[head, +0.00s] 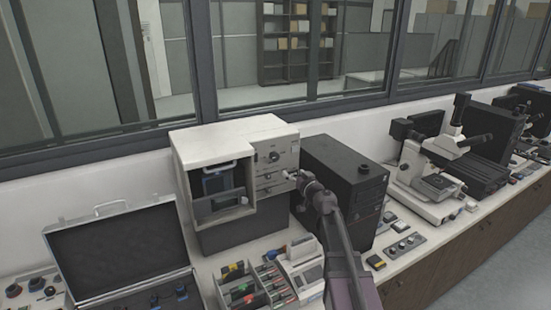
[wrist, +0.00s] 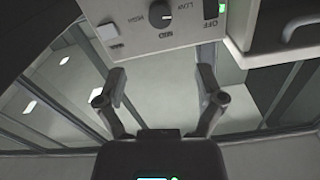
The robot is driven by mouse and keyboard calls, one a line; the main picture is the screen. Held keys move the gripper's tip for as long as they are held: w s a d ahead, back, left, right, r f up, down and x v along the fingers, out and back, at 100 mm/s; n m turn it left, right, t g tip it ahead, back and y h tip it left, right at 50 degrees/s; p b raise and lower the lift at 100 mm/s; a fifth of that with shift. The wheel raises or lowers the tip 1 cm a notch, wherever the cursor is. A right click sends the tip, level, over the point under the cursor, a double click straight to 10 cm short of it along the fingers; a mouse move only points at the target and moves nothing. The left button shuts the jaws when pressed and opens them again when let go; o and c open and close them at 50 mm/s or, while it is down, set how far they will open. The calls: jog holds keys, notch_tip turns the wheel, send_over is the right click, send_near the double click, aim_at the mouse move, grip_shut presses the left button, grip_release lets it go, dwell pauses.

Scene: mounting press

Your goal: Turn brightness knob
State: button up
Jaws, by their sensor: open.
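A white press housing (head: 215,140) stands on the bench, with a control panel on its right front. A dark round knob (head: 273,156) sits on the upper part of that panel. In the wrist view a dark knob (wrist: 160,16) shows at the top edge, ringed by labels that appear upside down and read LOW, MID and HIGH. My gripper (wrist: 162,82) is open and empty, its two fingers spread below the knob in the picture and apart from it. In the head view my gripper (head: 293,175) is at the panel's lower right, its fingertips hard to make out.
A black computer tower (head: 345,185) stands close on the right of the press. An open case (head: 120,250) lies on the left. A tray of small coloured items (head: 243,290) and a small white device (head: 302,262) sit in front. A microscope (head: 430,175) stands farther right.

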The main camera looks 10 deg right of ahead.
aim_at(276, 158)
jog(key=shift+w, duration=0.1)
jog(key=x, duration=1.3)
jog(key=shift+w+a+f, duration=0.1)
jog(key=shift+w+a, duration=0.1)
jog(key=shift+w, duration=0.05)
jog(key=c, duration=1.1)
jog(key=shift+a, duration=0.15)
jog(key=shift+c, duration=0.2)
